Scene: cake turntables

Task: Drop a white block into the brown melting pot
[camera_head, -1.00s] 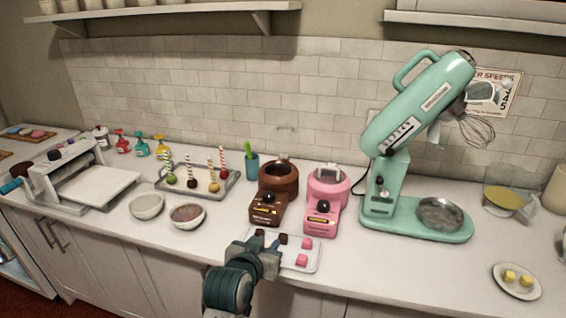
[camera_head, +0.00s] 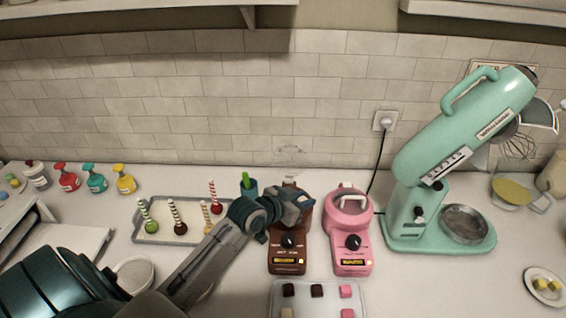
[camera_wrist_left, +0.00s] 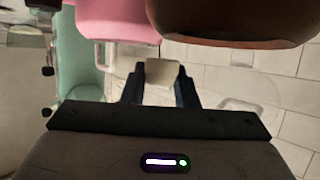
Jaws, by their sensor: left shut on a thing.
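The brown melting pot (camera_head: 288,252) stands on the counter, with my left arm across its upper part. My left gripper (camera_head: 303,202) is over the pot's bowl, which it largely hides. In the left wrist view, the gripper (camera_wrist_left: 161,80) is shut on a white block (camera_wrist_left: 162,72) between its fingertips. The brown pot's rounded side (camera_wrist_left: 235,25) fills the top of that view, apart from the block in the picture. The block does not show clearly in the head view. My right gripper is not in view.
A pink melting pot (camera_head: 352,240) stands right of the brown one. A tray (camera_head: 331,304) with dark, pink and cream blocks lies in front. A tray of cake pops (camera_head: 185,235) is at left; a mint mixer (camera_head: 440,247) stands at right.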

